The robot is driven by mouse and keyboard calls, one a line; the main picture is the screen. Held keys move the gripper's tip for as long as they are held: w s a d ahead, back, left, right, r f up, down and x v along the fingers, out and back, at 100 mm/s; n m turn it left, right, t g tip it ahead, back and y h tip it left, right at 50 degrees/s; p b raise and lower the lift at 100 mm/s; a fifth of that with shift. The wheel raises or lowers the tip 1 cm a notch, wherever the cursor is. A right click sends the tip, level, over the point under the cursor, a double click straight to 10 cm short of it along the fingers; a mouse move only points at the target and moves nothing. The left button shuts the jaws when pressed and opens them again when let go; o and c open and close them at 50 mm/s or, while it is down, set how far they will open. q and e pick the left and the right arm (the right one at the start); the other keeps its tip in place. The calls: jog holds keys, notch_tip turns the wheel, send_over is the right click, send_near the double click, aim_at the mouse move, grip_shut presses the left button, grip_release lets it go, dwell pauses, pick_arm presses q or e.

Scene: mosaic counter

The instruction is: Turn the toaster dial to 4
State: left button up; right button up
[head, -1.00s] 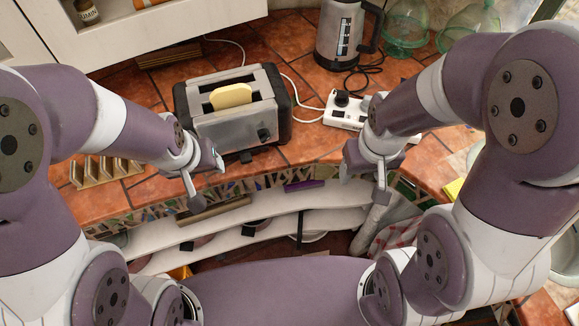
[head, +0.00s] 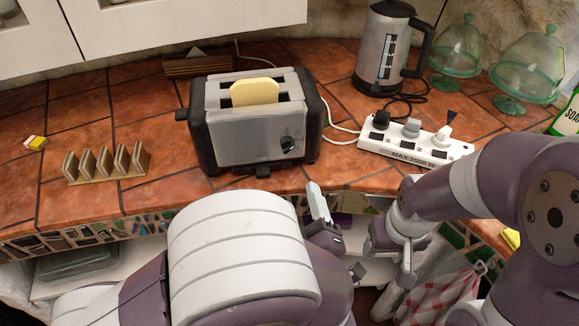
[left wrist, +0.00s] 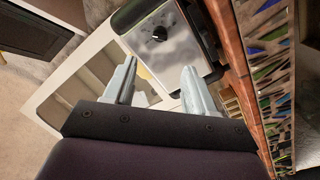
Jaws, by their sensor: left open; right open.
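The silver toaster with black ends (head: 245,135) stands on the tiled counter with a bread slice (head: 254,91) in its slot. Its black dial (head: 287,144) is on the right of the front face; its marks are too small to read. In the left wrist view the dial (left wrist: 160,33) lies beyond the open fingers. My left gripper (head: 328,222) is open and empty, in front of and below the toaster's right end, apart from the dial; its arm partly hides it. My right gripper (head: 398,258) is open and empty, further right, in front of the counter edge.
A white power strip (head: 415,148) with plugs lies right of the toaster. A kettle (head: 388,50) and green glass domes (head: 458,50) stand behind it. A toast rack (head: 105,163) stands at left. A shelf (head: 95,262) lies below the counter edge.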

aim_at(288, 149)
pick_arm(q)
jog(key=w, duration=0.4)
jog(key=w+a+p, duration=0.1)
jog(key=w, duration=0.3)
jog(key=w+a, duration=0.1)
jog(key=w, duration=0.3)
jog(key=shift+a+r, duration=0.1)
jog(key=shift+a, duration=0.05)
grip_shut()
